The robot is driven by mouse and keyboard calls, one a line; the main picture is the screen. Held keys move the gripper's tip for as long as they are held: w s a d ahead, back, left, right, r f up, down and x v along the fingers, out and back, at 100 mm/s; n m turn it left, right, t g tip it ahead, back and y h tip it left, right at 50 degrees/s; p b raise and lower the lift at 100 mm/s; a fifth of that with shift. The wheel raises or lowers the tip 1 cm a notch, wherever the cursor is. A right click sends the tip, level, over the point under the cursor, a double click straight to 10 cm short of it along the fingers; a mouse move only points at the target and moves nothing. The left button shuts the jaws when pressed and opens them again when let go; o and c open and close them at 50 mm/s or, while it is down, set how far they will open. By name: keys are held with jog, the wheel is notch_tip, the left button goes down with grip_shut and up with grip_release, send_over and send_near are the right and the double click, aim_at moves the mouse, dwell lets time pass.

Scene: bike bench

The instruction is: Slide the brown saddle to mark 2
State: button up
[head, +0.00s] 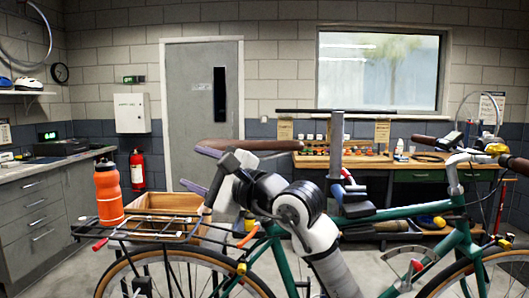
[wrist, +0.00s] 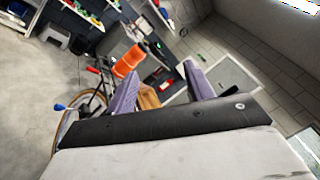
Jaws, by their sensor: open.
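The brown saddle (head: 255,144) sits above the bike's rear half in the head view, its long side running left to right. My gripper (head: 200,171) has two purple fingers spread apart with nothing between them. The upper finger overlaps the saddle's left end in the picture; I cannot tell whether they touch. My wrist and arm hide the seatpost and the saddle's underside. The wrist view shows the open fingers (wrist: 162,86) but I cannot make out the saddle there. No numbered marks are legible, so mark 2 cannot be picked out.
An orange bottle (head: 109,192) stands on the bike's rear rack (head: 150,235), left of my gripper. A wooden crate (head: 165,204) is behind the rack. A grey upright post (head: 336,150) with a dark crossbar stands right of the saddle. The green frame (head: 400,212) runs right.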

jog(key=w+d+t+h, duration=0.4)
jog(key=w+d, duration=0.1)
jog(key=d, duration=0.3)
jog(key=m+t+h, duration=0.2)
jog(key=t+h, duration=0.1)
jog(key=h, duration=0.3)
send_near(282, 148)
jog(key=p+x, duration=0.1)
jog(key=x, duration=0.4)
jog(key=p+x, duration=0.2)
jog(key=x, duration=0.4)
jog(key=shift+w+a+r, duration=0.15)
jog(key=shift+w+r, duration=0.05)
jog(key=shift+w+a+f+p, duration=0.1)
jog(key=shift+w+a+p, duration=0.05)
jog(key=shift+w+p, duration=0.2)
grip_shut()
